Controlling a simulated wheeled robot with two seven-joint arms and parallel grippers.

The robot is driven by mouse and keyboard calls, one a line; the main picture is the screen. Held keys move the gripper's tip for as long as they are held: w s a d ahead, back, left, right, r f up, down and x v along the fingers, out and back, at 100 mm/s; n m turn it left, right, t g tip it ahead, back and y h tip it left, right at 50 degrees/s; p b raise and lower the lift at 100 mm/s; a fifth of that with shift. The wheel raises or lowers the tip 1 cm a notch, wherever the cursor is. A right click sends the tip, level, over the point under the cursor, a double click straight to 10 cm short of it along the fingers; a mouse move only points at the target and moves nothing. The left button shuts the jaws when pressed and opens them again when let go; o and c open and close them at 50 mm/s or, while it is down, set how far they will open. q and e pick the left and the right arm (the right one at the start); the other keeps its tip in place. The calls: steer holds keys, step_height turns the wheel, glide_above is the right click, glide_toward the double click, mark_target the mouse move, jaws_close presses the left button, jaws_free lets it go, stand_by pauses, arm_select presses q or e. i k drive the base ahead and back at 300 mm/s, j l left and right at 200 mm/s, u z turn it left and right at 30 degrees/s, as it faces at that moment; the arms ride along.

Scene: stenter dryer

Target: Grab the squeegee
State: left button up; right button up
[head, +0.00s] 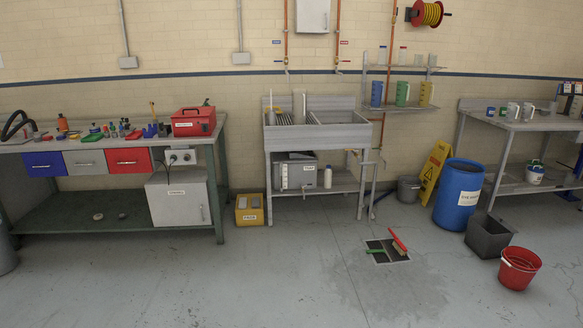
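I cannot identify the squeegee for certain. A long thin pole-like shape (375,184) stands beside the right end of the sink, with a small blue part (381,198) low by the floor; this may be a squeegee, but it is too small to tell. A red-handled brush (398,241) and a small green item (376,251) lie at the floor drain (388,257). Neither of my grippers shows in the head view.
A sink (318,138) stands in the middle, a workbench (125,226) on the left. On the right are a grey bucket (409,189), yellow floor sign (433,172), blue drum (458,194), grey bin (488,239) and red bucket (519,268). The front floor is mostly clear, with a wet-looking patch.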

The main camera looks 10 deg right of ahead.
mark_target(385, 250)
steer(key=i+z, duration=0.1)
steer(key=i, duration=0.5)
steer(key=i+z, duration=0.1)
steer(key=i, duration=0.45)
steer(key=i+j+z, duration=0.1)
steer(key=i, duration=0.5)
steer(key=i+j+z, duration=0.1)
steer(key=i, duration=0.5)
